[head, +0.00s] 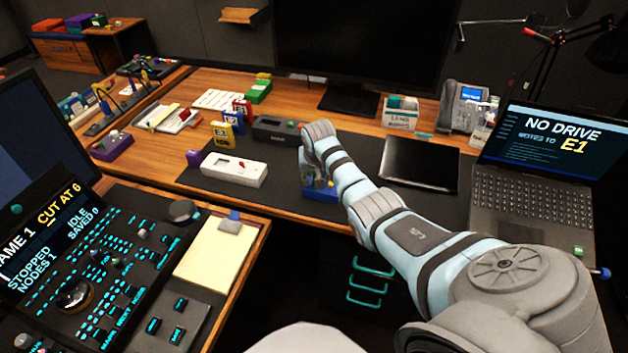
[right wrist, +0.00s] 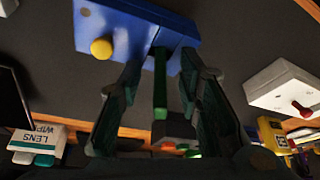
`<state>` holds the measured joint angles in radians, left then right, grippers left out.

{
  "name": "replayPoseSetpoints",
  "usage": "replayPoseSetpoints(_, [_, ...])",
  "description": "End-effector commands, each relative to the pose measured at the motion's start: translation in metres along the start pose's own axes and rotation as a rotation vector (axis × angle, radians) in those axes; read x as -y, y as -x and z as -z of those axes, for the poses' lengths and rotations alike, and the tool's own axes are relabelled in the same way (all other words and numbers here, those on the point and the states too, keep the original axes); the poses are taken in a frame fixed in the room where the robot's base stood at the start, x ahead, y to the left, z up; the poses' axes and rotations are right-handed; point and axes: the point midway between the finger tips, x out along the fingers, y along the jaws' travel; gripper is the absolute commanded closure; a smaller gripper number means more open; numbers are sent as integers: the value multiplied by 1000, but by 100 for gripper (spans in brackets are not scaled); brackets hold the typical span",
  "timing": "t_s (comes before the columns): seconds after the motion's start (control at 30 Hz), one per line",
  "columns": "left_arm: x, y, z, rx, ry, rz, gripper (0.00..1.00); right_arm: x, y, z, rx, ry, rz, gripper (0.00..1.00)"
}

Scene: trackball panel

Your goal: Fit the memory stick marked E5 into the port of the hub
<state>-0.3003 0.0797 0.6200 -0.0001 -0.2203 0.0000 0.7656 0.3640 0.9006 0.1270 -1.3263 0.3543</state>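A blue box with a yellow knob (right wrist: 122,30), probably the hub, fills the top of the right wrist view; it also shows at the front of the dark desk mat in the head view (head: 321,194). A narrow green stick (right wrist: 160,80) stands at a dark slot in its face. I cannot read any E5 mark on it. My right gripper (right wrist: 160,55) has its two fingers on either side of the stick, with gaps visible on both sides. In the head view my right wrist largely covers the blue box. My left gripper is not in view.
A white box with a red knob (head: 234,169), a dark box (head: 278,130) and a yellow E2 block (head: 221,134) lie left of my right wrist. A black tablet (head: 420,163) lies right. The trackball panel (head: 110,270) stands front left.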

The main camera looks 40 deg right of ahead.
Motion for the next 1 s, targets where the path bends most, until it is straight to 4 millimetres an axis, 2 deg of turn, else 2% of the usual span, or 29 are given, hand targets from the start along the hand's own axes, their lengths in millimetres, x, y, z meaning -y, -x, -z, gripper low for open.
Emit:
replayPoseSetpoints(0.07, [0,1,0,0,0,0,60,0,2,1,0,0,0,68])
replayPoseSetpoints(0.27, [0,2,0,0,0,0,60,0,2,1,0,0,0,99])
replayPoseSetpoints(0.3, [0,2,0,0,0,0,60,0,2,1,0,0,0,100])
replayPoseSetpoints(0.63, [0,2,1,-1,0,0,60,0,3,1,0,1,0,100])
replayPoseSetpoints(0.77, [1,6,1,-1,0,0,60,0,11,5,-2,0,1,100])
replayPoseSetpoints(0.87, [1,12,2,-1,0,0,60,0,28,12,-3,0,1,100])
replayPoseSetpoints(1.0, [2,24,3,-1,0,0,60,0,69,30,-5,0,3,100])
